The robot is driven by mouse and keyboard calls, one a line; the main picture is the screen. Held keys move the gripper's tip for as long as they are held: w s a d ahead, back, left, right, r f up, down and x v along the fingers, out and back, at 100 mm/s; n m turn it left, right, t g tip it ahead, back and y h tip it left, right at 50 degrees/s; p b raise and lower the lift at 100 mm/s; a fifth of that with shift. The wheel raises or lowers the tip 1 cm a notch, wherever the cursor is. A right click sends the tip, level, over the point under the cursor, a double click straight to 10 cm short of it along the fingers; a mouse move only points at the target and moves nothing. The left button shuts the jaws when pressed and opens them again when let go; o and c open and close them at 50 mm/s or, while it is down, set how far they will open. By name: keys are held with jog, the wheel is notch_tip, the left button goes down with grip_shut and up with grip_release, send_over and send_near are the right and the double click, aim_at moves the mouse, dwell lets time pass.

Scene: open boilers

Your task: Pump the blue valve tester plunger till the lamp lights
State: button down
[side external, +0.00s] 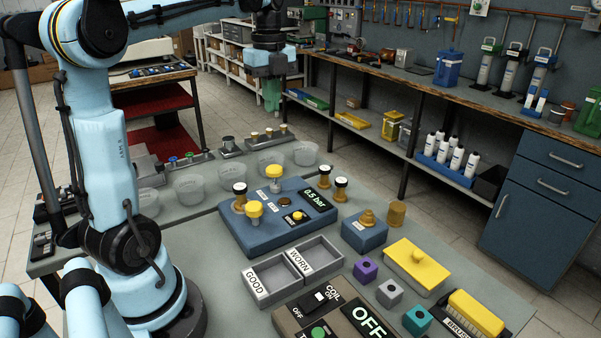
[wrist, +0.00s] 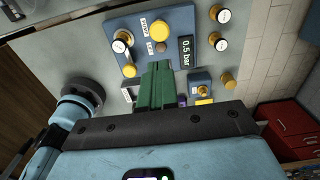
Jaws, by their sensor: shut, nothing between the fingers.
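The blue valve tester (side external: 262,232) sits on the bench, its display (side external: 318,202) reading 0.5 bar. Its plunger (side external: 274,171) has a yellow knob on a pale stem and stands upright; its top also shows beside the PUMP label in the wrist view (wrist: 158,30). The small round brown lamp (side external: 284,201) looks dark; it also shows in the wrist view (wrist: 161,47). My gripper (side external: 271,107) has green fingers, shut and empty. It hangs in the air well above the tester, apart from the plunger. In the wrist view its fingertips (wrist: 160,64) point towards the tester.
Trays marked GOOD and WORN (side external: 322,257) lie in front. A blue block with a brass fitting (side external: 365,234) stands to the right. Clear cups (side external: 189,186) line the back.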

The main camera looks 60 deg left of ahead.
aim_at(275, 168)
jog(key=shift+f, duration=0.15)
notch_tip(275, 168, down, 14)
jog(key=shift+r, duration=0.15)
dwell(0.7)
jog(key=shift+f, duration=1.45)
jog(key=shift+r, duration=0.1)
notch_tip(275, 168, up, 14)
dwell(0.8)
jog(key=shift+r, duration=1.35)
jog(key=shift+f, duration=0.1)
